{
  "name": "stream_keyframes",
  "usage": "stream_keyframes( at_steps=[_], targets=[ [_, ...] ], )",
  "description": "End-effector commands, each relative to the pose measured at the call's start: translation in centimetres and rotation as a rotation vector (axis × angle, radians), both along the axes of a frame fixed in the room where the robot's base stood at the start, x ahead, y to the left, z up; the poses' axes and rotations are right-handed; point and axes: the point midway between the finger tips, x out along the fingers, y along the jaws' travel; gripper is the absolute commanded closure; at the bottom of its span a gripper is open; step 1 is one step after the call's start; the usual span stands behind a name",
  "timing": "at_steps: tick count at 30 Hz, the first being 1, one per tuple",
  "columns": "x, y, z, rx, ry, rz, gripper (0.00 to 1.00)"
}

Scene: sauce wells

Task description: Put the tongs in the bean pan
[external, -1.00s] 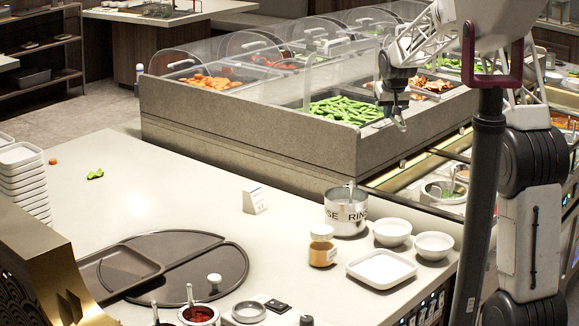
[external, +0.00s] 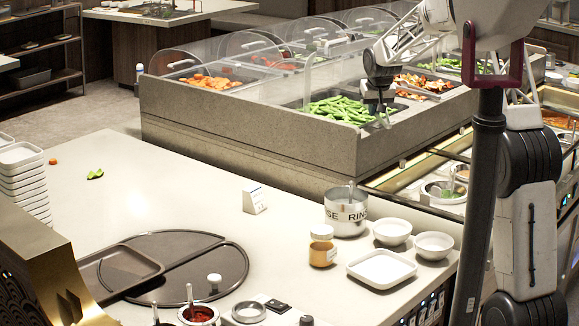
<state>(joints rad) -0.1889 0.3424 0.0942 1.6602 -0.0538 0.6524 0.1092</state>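The bean pan (external: 374,126) is set in the stone-sided counter and holds a heap of green beans (external: 338,109). My gripper (external: 384,119) points down at the right end of this pan, close to the beans. A small, thin, pale metallic shape shows at its fingertips. It is too small to tell whether this is the tongs or only the fingers. I cannot make out the tongs clearly anywhere else. Whether the fingers are open or shut does not show at this size.
Clear curved guards (external: 215,62) stand over the counter left of and behind the beans. A pan of orange-red food (external: 428,83) lies behind my gripper. A metal pot (external: 346,212), white bowls (external: 392,232) and a jar (external: 322,247) stand on the front table.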

Motion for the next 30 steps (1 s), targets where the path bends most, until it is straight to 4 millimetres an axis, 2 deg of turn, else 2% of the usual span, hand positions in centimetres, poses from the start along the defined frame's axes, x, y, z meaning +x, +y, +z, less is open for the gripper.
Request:
stream_keyframes(
  at_steps=[30],
  targets=[
    [9.6, 9.7, 0.0, -0.001, 0.000, 0.002, 1.00]
  ],
)
